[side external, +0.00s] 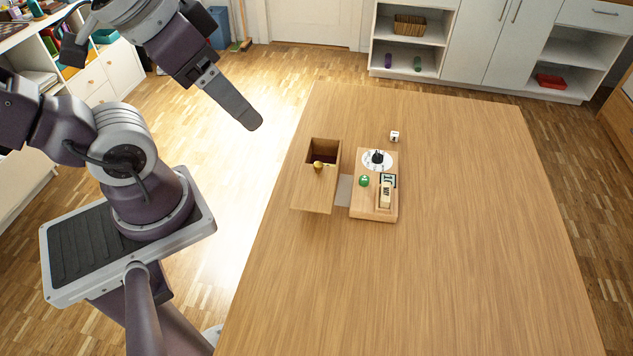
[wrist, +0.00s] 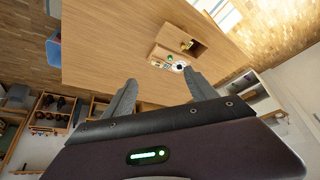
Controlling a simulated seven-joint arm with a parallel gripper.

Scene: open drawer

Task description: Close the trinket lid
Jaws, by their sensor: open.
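A wooden trinket box (side external: 334,182) stands on the left part of the table. Its wooden lid (side external: 311,194) with a round gold knob (side external: 318,165) lies over the near part, and the dark inside shows at the far end, so the box is partly open. The dark opening of the box also shows in the wrist view (wrist: 197,47). My gripper (side external: 252,124) is up in the air to the left of the box, apart from it. In the wrist view its two fingers (wrist: 163,93) are spread wide with nothing between them.
Right of the box is a wooden board (side external: 370,212) with a white disc (side external: 366,163) bearing a black piece, a green die (side external: 364,181) and a tray of tiles (side external: 386,190). A white die (side external: 394,136) lies behind. The table (side external: 470,250) is clear elsewhere.

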